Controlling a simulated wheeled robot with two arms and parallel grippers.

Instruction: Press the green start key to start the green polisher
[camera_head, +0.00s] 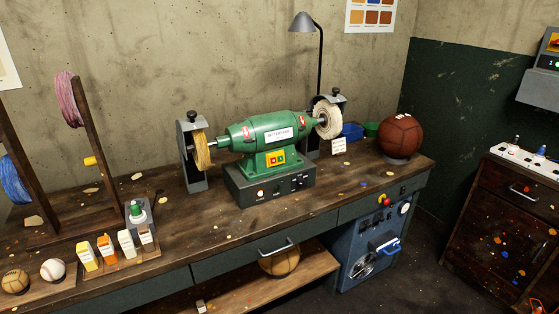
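The green polisher (262,130) stands on a dark base box (275,190) on the middle of the workbench. It has a yellow buffing wheel (203,152) at its left end and a white one (326,120) at its right end. A yellow key plate (275,158) is on the front of its pedestal. The plate carries small red and green keys, too small here to see whether either is pressed. I cannot tell whether the wheels turn. Neither of my grippers is in view, and nothing touches the polisher.
The wooden workbench (345,185) has free room in front of the polisher. Small cartons (107,249), a baseball (53,270) and a thread rack (95,140) are at left. A blue machine (372,240) stands below.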

